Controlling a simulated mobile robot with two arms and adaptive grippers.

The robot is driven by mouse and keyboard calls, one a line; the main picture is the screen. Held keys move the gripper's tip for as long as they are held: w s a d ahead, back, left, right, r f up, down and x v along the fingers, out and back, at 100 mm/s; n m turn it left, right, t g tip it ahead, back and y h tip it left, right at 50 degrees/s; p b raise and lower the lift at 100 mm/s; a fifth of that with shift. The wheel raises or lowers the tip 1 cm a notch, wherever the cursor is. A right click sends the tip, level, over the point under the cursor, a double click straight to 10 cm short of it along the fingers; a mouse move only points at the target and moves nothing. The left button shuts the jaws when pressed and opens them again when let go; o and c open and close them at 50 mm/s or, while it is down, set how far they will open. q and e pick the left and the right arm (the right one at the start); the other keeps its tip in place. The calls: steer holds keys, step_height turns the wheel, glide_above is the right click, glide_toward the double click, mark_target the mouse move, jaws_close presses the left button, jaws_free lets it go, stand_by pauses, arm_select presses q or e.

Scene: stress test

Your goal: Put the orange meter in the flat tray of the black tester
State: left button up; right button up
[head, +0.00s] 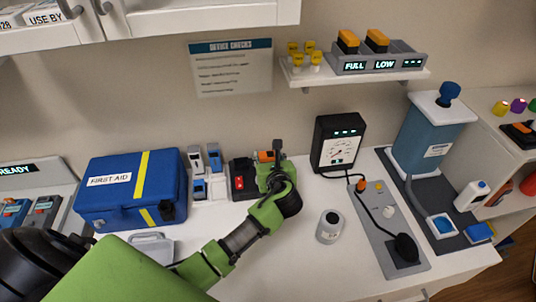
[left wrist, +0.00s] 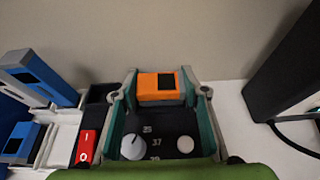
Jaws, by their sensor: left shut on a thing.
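The orange meter (head: 265,156) is between the fingers of my left gripper (head: 270,165), at the back of the black tester. In the left wrist view the orange meter (left wrist: 158,88) shows a dark window, and the fingers of my left gripper (left wrist: 160,98) are shut on its two sides. The black tester (head: 238,168) lies under and left of the gripper. Its red switch, two pale knobs and printed numbers show in the left wrist view (left wrist: 158,130). The flat tray is mostly hidden; I cannot tell whether the meter touches it. My right gripper is out of view.
Blue-and-white devices (head: 197,160) stand close left of the tester, beside a blue first aid case (head: 130,188). A black gauge box (head: 337,142) stands to the right. A small grey-lidded jar (head: 329,227) stands in front.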

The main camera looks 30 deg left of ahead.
arm_select(q)
steer(key=shift+f, duration=0.35)
stand_by(0.3)
steer(key=o, duration=1.1)
steer(key=shift+o, duration=0.2)
steer(key=v, duration=1.2)
steer(key=shift+d+f, duration=0.1)
